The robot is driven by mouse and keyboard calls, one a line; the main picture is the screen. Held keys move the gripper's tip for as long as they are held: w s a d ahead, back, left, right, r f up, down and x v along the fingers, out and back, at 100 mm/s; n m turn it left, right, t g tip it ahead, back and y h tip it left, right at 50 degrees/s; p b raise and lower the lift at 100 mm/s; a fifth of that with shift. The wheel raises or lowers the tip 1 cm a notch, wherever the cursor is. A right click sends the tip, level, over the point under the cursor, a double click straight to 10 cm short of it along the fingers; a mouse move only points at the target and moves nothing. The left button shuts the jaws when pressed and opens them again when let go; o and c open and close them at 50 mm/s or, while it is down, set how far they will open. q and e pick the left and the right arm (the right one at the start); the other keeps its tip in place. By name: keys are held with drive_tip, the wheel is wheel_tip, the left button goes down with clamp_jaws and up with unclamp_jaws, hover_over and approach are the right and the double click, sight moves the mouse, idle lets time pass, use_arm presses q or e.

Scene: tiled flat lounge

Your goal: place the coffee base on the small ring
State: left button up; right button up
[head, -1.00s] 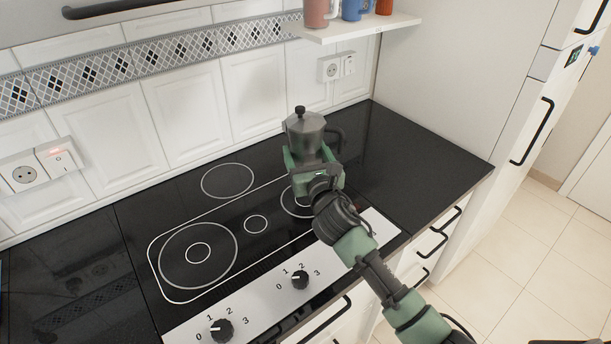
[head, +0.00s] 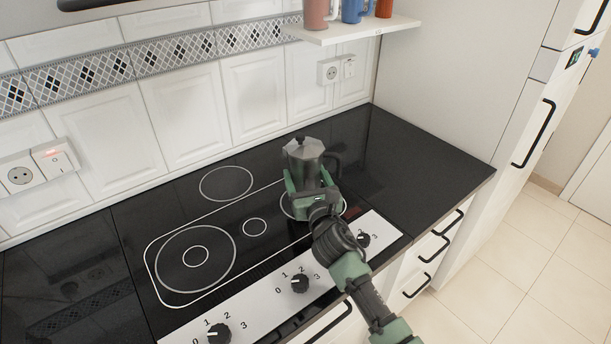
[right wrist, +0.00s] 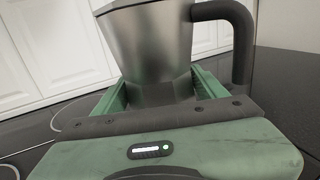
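The coffee base shows as a grey metal moka pot (head: 305,161) with a lid knob and a dark handle on its right. My right gripper (head: 311,187) has its green fingers on both sides of the pot's lower body and holds it upright. In the right wrist view the pot (right wrist: 155,50) stands between the two fingers (right wrist: 160,92). The pot is over the front right ring (head: 285,211), which is mostly hidden by the gripper. I cannot tell whether its bottom touches the hob. A smaller ring (head: 255,218) lies to its left. My left gripper is not in view.
The black hob (head: 215,215) also has a back ring (head: 227,167) and a large double ring (head: 160,240). Control knobs (head: 300,284) line its front. Bare black counter (head: 420,165) lies to the right. A shelf with cups (head: 355,30) hangs above the back wall.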

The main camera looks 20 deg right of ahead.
drive_tip(key=o, duration=0.4)
drive_tip(key=shift+r, duration=0.15)
drive_tip(key=s, duration=1.2)
drive_tip(key=shift+a, duration=0.25)
